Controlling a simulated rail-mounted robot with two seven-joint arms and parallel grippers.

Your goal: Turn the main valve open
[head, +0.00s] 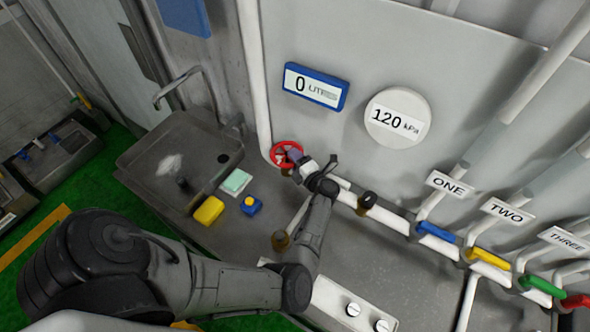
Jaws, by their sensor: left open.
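The main valve appears to be the red handwheel (280,152) on the white pipe at the back of the counter, left of the gauges. My left gripper (296,160) is at the right side of the red wheel, very close to it or touching it. It is open. Its fingers are small here and partly hide the wheel's right side, so I cannot tell whether they are around the rim. My right gripper is not in view.
A blue display (314,87) reads 0 litres and a round gauge (397,118) reads 120 kPa. Blue (436,232), yellow (489,259) and green (541,286) handles line the pipe at right.

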